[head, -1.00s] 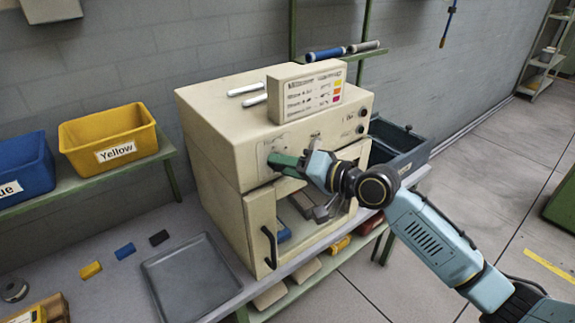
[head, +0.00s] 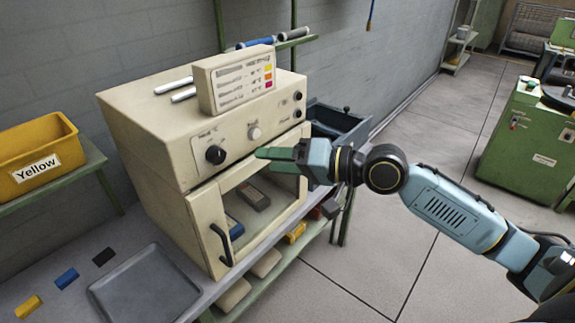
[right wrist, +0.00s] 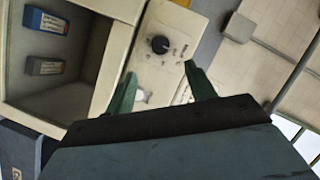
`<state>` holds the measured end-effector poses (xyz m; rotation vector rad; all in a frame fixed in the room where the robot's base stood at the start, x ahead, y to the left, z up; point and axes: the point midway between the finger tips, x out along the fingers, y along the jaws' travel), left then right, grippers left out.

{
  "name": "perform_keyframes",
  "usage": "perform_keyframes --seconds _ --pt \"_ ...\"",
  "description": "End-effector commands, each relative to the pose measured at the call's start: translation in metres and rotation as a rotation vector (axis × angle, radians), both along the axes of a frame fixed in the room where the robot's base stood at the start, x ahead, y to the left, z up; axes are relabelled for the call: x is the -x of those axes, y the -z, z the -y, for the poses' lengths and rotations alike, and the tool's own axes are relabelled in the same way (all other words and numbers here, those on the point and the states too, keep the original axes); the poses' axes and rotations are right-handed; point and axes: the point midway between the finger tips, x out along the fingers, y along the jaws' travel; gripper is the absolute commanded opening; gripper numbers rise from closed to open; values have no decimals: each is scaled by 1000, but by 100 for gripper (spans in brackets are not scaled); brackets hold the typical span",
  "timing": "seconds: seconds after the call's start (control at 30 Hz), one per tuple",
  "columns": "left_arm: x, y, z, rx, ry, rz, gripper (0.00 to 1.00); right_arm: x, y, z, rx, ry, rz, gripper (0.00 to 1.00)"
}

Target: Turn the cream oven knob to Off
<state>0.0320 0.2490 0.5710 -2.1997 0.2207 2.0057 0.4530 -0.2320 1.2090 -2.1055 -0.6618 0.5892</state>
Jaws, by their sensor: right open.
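The cream oven (head: 145,130) stands on a bench with its front to the right. Its panel has a large black knob (head: 215,154) and a smaller cream knob (head: 254,132) to the right of it. The black knob also shows in the right wrist view (right wrist: 160,44), beyond the fingertips; a pale round spot (right wrist: 140,95) beside the left finger looks like the cream knob. My right gripper (head: 264,153) is open and empty, in front of the panel, just below the cream knob in the picture. The knob markings are too small to read. My left gripper is not in view.
A sign box (head: 235,80) and two white rods stand on top.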

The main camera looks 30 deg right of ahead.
Motion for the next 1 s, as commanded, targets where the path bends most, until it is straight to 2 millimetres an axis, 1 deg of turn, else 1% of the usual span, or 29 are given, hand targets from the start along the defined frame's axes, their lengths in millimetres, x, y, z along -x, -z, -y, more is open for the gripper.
perform_keyframes --seconds 0.07,0.23,0.83,0.87,0.93,0.97,1.0 --pt "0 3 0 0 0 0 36 7 1 7 2 2 -3 55" --pt "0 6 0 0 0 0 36 15 -2 13 0 1 -1 55" --pt "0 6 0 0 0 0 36 16 -3 14 -1 2 0 55" --pt "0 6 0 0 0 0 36 15 -2 15 0 6 -2 55" --pt "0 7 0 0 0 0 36 10 8 22 8 28 -3 55" --pt "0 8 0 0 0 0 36 6 16 27 14 44 -6 55" --pt "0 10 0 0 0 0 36 0 29 35 27 73 -10 55"
